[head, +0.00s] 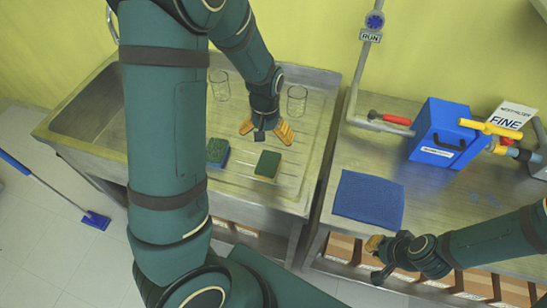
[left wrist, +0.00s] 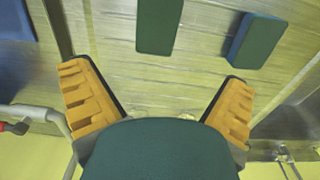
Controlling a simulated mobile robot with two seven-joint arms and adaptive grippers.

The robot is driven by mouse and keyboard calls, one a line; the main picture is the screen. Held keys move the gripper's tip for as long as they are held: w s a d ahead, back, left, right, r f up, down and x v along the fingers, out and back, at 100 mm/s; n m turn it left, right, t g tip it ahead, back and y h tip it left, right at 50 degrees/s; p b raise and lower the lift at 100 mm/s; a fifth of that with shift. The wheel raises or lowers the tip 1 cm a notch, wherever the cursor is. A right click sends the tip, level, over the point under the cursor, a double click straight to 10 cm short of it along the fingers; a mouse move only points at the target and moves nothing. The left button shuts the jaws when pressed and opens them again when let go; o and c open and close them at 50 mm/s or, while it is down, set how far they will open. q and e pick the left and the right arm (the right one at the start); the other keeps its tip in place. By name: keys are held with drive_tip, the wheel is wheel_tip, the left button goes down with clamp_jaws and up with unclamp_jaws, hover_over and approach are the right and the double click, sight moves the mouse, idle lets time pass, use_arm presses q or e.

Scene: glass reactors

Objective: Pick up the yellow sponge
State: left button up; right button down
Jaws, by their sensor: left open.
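The yellow sponge (head: 267,165) lies on the ribbed metal drainboard, its green face up and a yellow edge showing. In the left wrist view the sponge (left wrist: 158,25) shows only its green face, at the top middle. My left gripper (head: 266,130) is open and empty, its orange fingers spread. It is apart from the sponge, on the wall side of it. A second sponge, green-topped with blue sides (head: 217,153), lies to the left; it also shows in the left wrist view (left wrist: 257,41). My right gripper (head: 374,260) is by the right bench's front edge; its opening is unclear.
Two glass beakers stand behind, one on the left (head: 219,86) and one near my left gripper (head: 297,100). A sink basin (head: 92,100) is at the left. A blue mat (head: 368,200) and a blue box (head: 440,134) are on the right bench. The drainboard right of the sponge is clear.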

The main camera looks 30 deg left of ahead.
sight(268, 162)
use_arm(q)
drive_tip(key=f, duration=0.8)
drive_tip(key=shift+s+b, duration=0.25)
drive_tip(key=shift+b, duration=0.15)
drive_tip(key=f, duration=0.5)
drive_tip(key=shift+w+d, duration=0.1)
drive_tip(key=shift+d, duration=0.2)
drive_tip(key=shift+r, duration=0.1)
drive_tip(key=shift+c, duration=0.3)
drive_tip(key=c, duration=0.7)
drive_tip(key=shift+c, duration=0.2)
wheel_tip(268, 162, up, 10)
drive_tip(key=shift+p, duration=0.35)
